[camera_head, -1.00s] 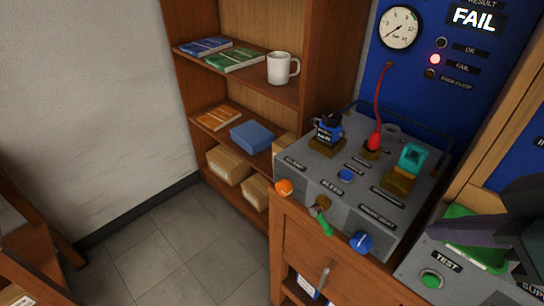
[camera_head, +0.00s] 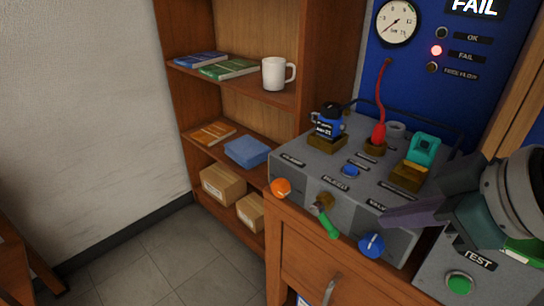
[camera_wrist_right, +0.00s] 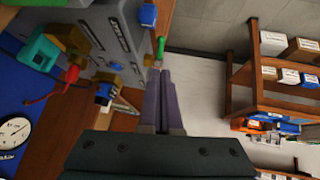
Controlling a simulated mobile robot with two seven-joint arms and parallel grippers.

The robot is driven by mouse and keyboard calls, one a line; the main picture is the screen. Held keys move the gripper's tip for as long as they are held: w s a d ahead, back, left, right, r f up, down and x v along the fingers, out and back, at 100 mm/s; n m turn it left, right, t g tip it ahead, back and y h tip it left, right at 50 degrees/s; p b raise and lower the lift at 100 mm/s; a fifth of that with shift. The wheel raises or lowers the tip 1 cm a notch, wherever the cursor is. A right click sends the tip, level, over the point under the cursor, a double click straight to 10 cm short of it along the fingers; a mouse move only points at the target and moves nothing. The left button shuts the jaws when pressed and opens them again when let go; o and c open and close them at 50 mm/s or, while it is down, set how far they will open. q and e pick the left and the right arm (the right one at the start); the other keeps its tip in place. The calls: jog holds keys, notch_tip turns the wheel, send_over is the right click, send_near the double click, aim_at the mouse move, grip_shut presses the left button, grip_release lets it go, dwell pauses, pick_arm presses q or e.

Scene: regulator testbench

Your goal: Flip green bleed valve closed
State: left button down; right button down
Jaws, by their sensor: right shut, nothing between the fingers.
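The green bleed valve lever (camera_head: 329,224) hangs from a brass fitting (camera_head: 325,201) on the front face of the grey test bench (camera_head: 301,170). It slants down and to the right. In the right wrist view the green lever (camera_wrist_right: 161,47) shows just beyond my fingertips. My right gripper (camera_head: 388,217) is shut and empty, to the right of the lever and apart from it in the head view, near the blue knob (camera_head: 372,244). The shut fingers also show in the right wrist view (camera_wrist_right: 163,73). My left gripper is not in view.
An orange knob (camera_head: 281,188) sits left of the valve. A blue regulator (camera_head: 328,122), red hose (camera_head: 379,130) and teal part (camera_head: 424,148) stand on top. The gauge panel's red FAIL lamp (camera_head: 436,50) is lit. A green TEST button (camera_head: 459,283) is at lower right. Shelves (camera_head: 240,90) stand behind.

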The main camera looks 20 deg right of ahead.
aim_at(332, 227)
jog(key=b+x, duration=0.3)
jog(key=x, duration=0.9)
jog(key=shift+f, duration=0.15)
jog(key=shift+w+a+f, duration=0.1)
jog(key=shift+w+f, duration=0.25)
jog(key=shift+f, duration=0.05)
jog(key=shift+f, duration=0.1)
